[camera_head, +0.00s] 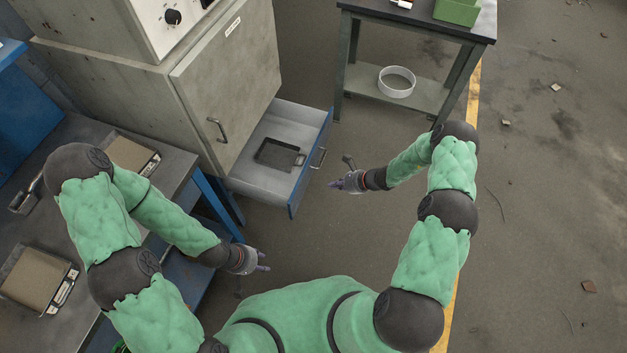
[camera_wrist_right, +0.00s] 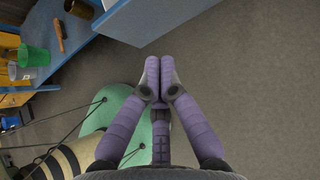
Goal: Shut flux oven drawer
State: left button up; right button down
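The oven drawer (camera_head: 311,172) is pulled out of the lower part of the grey oven cabinet (camera_head: 225,75). It has a blue front with a metal handle (camera_head: 318,158). A dark shallow tray (camera_head: 279,154) lies in it. My right gripper (camera_head: 335,184) is just right of the drawer front, below the handle in the picture, and looks apart from it. In the right wrist view its purple fingers (camera_wrist_right: 158,65) meet at the tips with nothing visible between them. My left gripper (camera_head: 265,260) is near the workbench, below the drawer in the picture; its fingers are too small to judge.
A workbench (camera_head: 95,215) with flat trays is at left, close to my left arm. A dark metal table (camera_head: 400,20) with a white round dish (camera_head: 397,82) on its lower shelf stands at the back.

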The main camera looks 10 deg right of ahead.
jog(key=b, duration=0.3)
send_near(301, 185)
notch_tip(301, 185, down, 4)
jog(key=a, duration=0.1)
jog(key=w+a, duration=0.1)
jog(key=a+b, duration=0.1)
jog(key=shift+w+a+r, duration=0.2)
jog(key=shift+w+r, duration=0.1)
pick_arm(q)
notch_tip(301, 185, down, 4)
jog(key=shift+f, duration=0.15)
pick_arm(e)
jog(key=shift+a, duration=0.1)
jog(key=shift+w, duration=0.1)
